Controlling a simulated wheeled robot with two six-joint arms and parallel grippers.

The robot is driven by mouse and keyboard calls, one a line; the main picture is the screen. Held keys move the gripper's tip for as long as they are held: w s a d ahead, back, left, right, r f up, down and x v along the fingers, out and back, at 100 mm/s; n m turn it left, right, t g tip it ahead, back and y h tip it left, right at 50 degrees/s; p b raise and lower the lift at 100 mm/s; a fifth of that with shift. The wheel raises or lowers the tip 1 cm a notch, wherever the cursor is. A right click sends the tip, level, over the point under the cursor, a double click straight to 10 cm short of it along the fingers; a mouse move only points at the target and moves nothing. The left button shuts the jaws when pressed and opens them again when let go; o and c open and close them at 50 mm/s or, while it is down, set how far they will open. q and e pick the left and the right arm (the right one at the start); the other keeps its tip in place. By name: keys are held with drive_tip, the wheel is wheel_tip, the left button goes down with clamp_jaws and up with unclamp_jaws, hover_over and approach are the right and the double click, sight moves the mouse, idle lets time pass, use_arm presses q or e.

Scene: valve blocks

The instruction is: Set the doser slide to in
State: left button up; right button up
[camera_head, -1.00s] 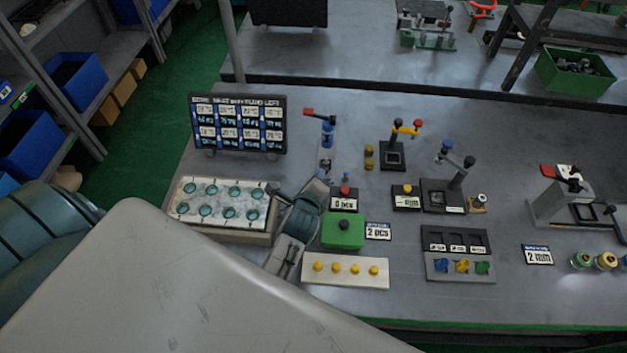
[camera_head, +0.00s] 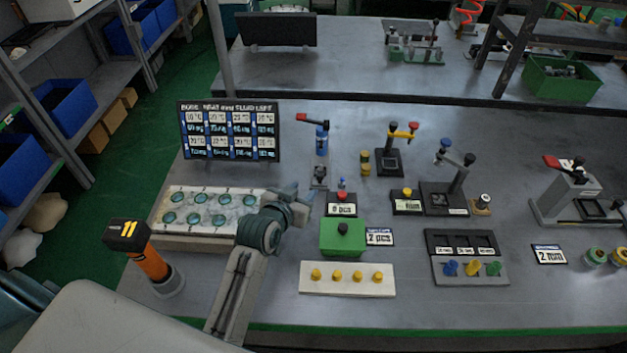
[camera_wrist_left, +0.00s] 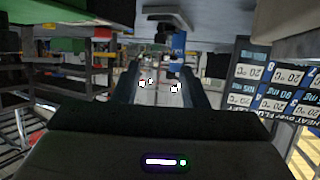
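The likely doser is a blue cylinder with a red-tipped lever (camera_head: 322,138), standing behind the small red-button block. A small grey metal part (camera_head: 319,177), possibly its slide, sits just in front of it. I cannot tell the slide's position. My left gripper (camera_head: 299,203) is in front and slightly left of this grey part, pointing right and away from me. In the left wrist view its two fingers (camera_wrist_left: 162,92) stand apart, with pale metal and small white labels visible between them and a blue part (camera_wrist_left: 178,43) beyond. My right gripper is not in view.
A signboard (camera_head: 230,131) stands behind the tray of round wells (camera_head: 168,217). A red-button block (camera_head: 342,203) and a green box (camera_head: 343,238) are close right of the gripper. An orange upright item (camera_head: 153,265) stands left of my forearm.

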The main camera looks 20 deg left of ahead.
sight(319, 175)
use_arm(q)
drive_tip(key=p+x, duration=0.1)
drive_tip(key=x, duration=0.7)
drive_tip(key=shift+w, duration=0.35)
drive_tip(key=shift+w+d+f+p, duration=0.1)
drive_tip(key=shift+w+f+p, duration=0.25)
drive_tip(key=shift+w, duration=0.25)
drive_tip(key=shift+c, duration=0.3)
clamp_jaws()
